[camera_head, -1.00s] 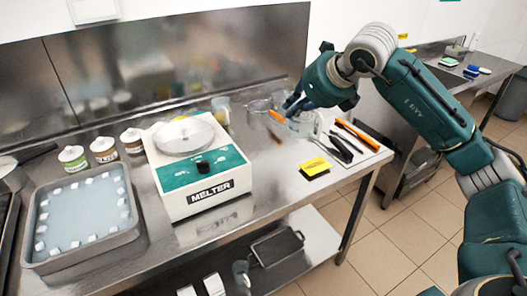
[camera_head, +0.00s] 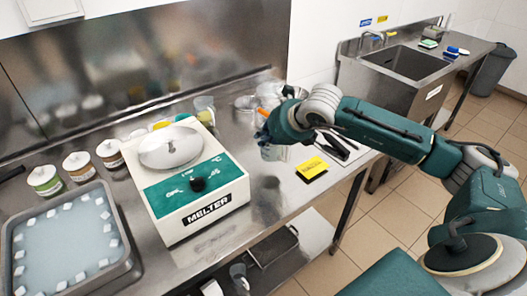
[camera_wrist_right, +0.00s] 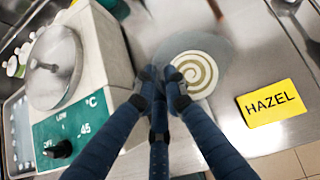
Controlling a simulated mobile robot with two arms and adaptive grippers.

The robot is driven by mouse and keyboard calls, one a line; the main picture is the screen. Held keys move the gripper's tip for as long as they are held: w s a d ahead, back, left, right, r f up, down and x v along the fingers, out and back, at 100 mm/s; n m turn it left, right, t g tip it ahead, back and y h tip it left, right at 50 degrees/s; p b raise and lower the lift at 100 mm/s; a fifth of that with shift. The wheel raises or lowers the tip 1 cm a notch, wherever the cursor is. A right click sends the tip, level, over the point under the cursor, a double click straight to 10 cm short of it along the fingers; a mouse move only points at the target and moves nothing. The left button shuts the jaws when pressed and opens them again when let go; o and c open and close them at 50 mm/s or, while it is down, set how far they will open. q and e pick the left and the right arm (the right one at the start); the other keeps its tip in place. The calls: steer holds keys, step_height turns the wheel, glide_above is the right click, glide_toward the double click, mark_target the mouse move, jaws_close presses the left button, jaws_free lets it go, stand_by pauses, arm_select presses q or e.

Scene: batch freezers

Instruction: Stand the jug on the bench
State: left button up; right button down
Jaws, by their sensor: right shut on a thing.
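The jug (camera_head: 273,152) is a clear, pale vessel, partly hidden behind my right gripper in the head view. In the right wrist view it shows from above as a round mouth with a cream and brown swirl (camera_wrist_right: 197,74) in it. My right gripper (camera_wrist_right: 163,88) is shut on the jug at its near side. The jug is over the bench (camera_head: 235,222), right of the melter; a dark patch shows on the steel below it. I cannot tell whether its base touches. My left gripper is not in view.
The white and green melter (camera_head: 195,185) stands close to the jug's left. A yellow HAZEL card (camera_head: 312,170) lies to its right, with dark-handled tools (camera_head: 335,147) beyond. Bare steel lies in front. Clear containers (camera_head: 246,104) stand behind.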

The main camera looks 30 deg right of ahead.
step_height(320, 180, down, 6)
steer(key=shift+f+p, duration=0.15)
steer(key=shift+p, duration=0.5)
steer(key=shift+s, duration=0.1)
steer(key=c, duration=1.8)
jaws_free()
steer(key=b+v, duration=0.3)
steer(key=v, duration=0.9)
steer(key=shift+b, duration=0.4)
